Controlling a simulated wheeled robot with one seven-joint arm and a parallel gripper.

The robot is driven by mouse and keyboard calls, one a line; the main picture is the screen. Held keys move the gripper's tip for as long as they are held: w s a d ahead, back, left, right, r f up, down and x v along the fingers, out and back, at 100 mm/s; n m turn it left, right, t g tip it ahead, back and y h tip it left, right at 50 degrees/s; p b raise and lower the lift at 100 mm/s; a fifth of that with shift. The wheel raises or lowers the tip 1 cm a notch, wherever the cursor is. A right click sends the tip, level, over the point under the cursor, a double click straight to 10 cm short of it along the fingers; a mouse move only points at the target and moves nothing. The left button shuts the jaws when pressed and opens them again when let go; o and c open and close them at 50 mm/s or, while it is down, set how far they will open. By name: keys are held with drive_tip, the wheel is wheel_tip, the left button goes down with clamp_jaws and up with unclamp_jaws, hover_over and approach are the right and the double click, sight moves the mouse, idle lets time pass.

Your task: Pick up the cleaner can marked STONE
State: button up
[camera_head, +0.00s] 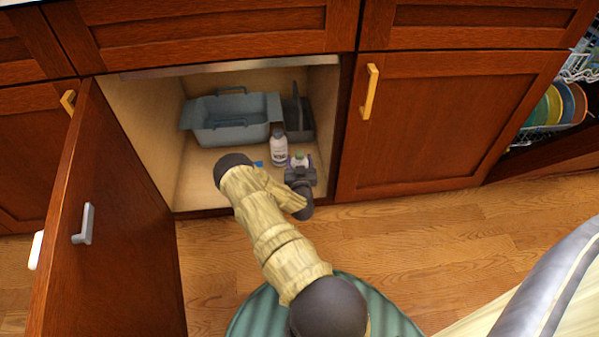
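The open cabinet holds a white bottle with a grey top (279,150) and a smaller white container with a green top and purple marking (300,159). Their labels are too small to read, so I cannot tell which, if either, is marked STONE. My gripper (301,171) is at the cabinet's front opening, just in front of the green-topped container and partly covering its lower part. I cannot tell whether it touches the container or whether its fingers are open. A small blue item (258,164) shows beside my arm, mostly hidden.
A blue-grey bin (231,130) and a dark grey caddy (304,118) stand behind the bottles. The open cabinet door (110,240) is on the left. A closed door (440,125) is on the right, with a dish rack (540,128) beyond. Wood floor (400,230) is clear in front.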

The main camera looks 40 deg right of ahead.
drive_tip(key=c, duration=0.5)
drive_tip(key=shift+r, duration=0.15)
wheel_tip(320, 180, up, 10)
drive_tip(key=p, duration=0.6)
